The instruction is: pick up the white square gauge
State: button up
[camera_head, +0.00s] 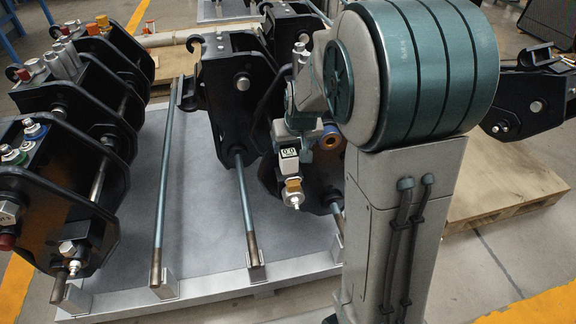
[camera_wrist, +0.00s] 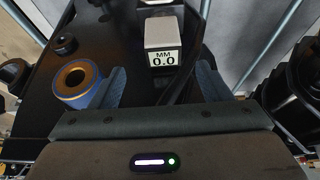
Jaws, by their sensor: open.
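The white square gauge (camera_wrist: 162,38) shows near the top middle of the wrist view, with a display reading "MM 0.0". It also shows in the head view (camera_head: 291,164), beside black coupler plates and close to my arm. My gripper (camera_wrist: 160,86) is open, with one finger to the left and one to the right in the wrist view. The gauge appears ahead of the gap between the fingers, and I see no finger touching it. In the head view my arm hides part of the gripper and the coupler behind.
A blue ring with a tan collar (camera_wrist: 78,82) sits close by the left finger. Black couplers (camera_head: 75,190) with several fittings stand on a grey metal pallet (camera_head: 200,215) with upright bars. A wooden pallet (camera_head: 495,190) with another coupler lies at the right.

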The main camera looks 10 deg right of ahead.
aim_at(289, 153)
jog(key=b+x, duration=0.4)
jog(key=x, duration=0.6)
jog(key=shift+w+a+f, duration=0.1)
jog(key=shift+w+a, duration=0.1)
jog(key=c, duration=1.3)
jog(key=shift+c, duration=0.6)
jog(key=shift+r, duration=0.25)
